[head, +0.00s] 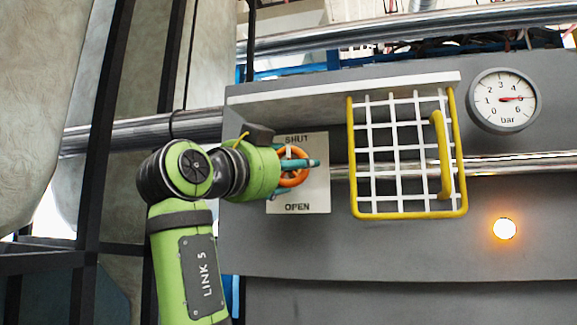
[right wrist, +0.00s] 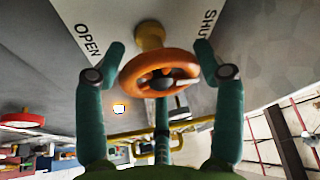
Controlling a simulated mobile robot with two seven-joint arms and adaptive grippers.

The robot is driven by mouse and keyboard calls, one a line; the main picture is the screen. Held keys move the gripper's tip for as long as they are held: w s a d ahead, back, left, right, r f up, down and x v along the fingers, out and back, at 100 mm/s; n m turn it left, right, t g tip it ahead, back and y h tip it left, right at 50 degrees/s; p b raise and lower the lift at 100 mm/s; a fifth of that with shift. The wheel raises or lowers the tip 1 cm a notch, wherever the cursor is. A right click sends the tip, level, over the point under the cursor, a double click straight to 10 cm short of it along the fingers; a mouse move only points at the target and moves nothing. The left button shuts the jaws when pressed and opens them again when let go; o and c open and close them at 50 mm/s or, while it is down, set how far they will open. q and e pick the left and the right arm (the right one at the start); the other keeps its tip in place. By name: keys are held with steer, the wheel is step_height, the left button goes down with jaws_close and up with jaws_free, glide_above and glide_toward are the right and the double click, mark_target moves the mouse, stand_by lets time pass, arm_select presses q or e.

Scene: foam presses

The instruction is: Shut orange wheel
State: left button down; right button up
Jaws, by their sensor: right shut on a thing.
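The orange wheel (head: 292,182) is mounted on a white plate (head: 318,190) marked SHUT at the top and OPEN at the bottom. In the right wrist view the orange wheel (right wrist: 139,82) sits on a brass stem (right wrist: 149,36). My right gripper (head: 306,163) reaches the wheel from the left, and its teal fingers are closed around the rim. In the right wrist view one finger of my right gripper (right wrist: 160,58) stands on each side of the wheel and a third is below it. My green wrist hides part of the plate. My left gripper is not shown.
A yellow-framed white grid guard (head: 408,213) with a yellow handle is close right of the wheel. A pressure gauge (head: 503,100) points near 5 bar. An amber lamp (head: 504,229) glows below it. A steel pipe (head: 515,166) runs behind the guard. Black posts stand at left.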

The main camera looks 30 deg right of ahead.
steer(key=o, duration=1.2)
steer(key=shift+w+f, duration=0.1)
steer(key=shift+c, duration=0.2)
steer(key=shift+w+d, duration=0.1)
steer(key=shift+w, duration=0.05)
steer(key=shift+a, duration=0.2)
steer(key=v, duration=1.1)
steer(key=shift+a, duration=0.25)
steer(key=shift+f, duration=0.1)
